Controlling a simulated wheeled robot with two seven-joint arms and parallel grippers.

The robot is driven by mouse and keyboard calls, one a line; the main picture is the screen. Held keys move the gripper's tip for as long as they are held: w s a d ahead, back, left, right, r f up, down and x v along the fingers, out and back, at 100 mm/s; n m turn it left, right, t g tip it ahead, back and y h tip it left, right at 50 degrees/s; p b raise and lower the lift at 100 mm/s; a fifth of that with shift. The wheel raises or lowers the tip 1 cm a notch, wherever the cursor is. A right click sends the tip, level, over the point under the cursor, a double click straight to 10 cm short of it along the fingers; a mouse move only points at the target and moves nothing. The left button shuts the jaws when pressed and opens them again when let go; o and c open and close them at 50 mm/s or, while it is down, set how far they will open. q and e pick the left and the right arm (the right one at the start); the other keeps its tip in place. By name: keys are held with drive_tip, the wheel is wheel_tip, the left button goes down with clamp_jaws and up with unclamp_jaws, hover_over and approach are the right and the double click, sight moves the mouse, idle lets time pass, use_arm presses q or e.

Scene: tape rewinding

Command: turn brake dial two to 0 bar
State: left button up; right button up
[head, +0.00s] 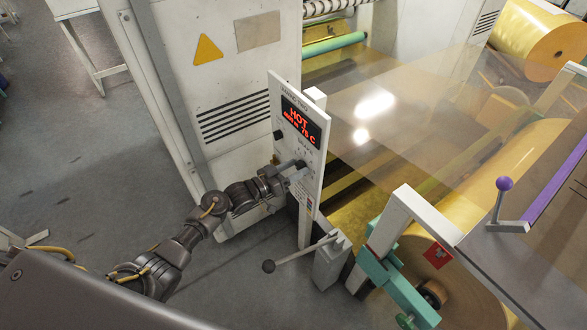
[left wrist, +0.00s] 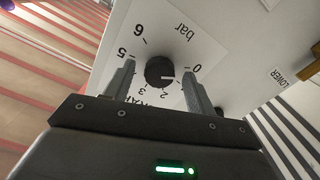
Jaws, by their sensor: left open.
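The brake dial (left wrist: 160,70) is a round black knob with a white pointer line, on a white scale marked in bar that appears upside down in the left wrist view. The pointer line aims right, towards the low end near the 0, partly towards my right-hand finger. My left gripper (left wrist: 158,66) is open, with one finger on each side of the knob and visible gaps to it. In the head view my left gripper (head: 287,178) is at the lower part of the white control panel (head: 291,99), covering part of the dial area. My right gripper is not in view.
A red display (head: 300,120) on the panel reads HOT. A black-ball lever (head: 268,266) sticks out below the panel. A purple-ball lever (head: 504,183) stands at the right. A white machine cabinet (head: 229,80) stands behind; the grey floor at left is open.

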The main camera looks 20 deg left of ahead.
use_arm(q)
drive_tip(key=b+v, duration=0.2)
drive_tip(key=v, duration=0.8)
drive_tip(key=shift+s+a, duration=0.25)
drive_tip(key=shift+s, duration=0.05)
drive_tip(key=a+f+g+y, duration=0.1)
drive_tip(key=a+f+y, duration=0.25)
drive_tip(key=f, duration=0.45)
drive_tip(key=a+f+y, duration=0.3)
drive_tip(key=a+f, duration=0.1)
drive_tip(key=f, duration=0.5)
drive_tip(key=s+a+f+n+g+y, duration=0.1)
drive_tip(key=s+a+f+g+y, duration=0.2)
drive_tip(key=s+f, duration=0.65)
drive_tip(key=s+f+g+y, duration=0.2)
drive_tip(key=s+f+g, duration=0.4)
drive_tip(key=s+f, duration=1.3)
drive_tip(key=s+d+f+g, duration=0.1)
drive_tip(key=s+d, duration=0.2)
drive_tip(key=s, duration=0.6)
drive_tip(key=s+d+f+g, duration=0.1)
drive_tip(key=s+d, duration=0.2)
drive_tip(key=s, duration=0.6)
drive_tip(key=shift+s+n+g+b, duration=0.3)
drive_tip(key=shift+g+b, duration=0.05)
drive_tip(key=shift+g, duration=0.05)
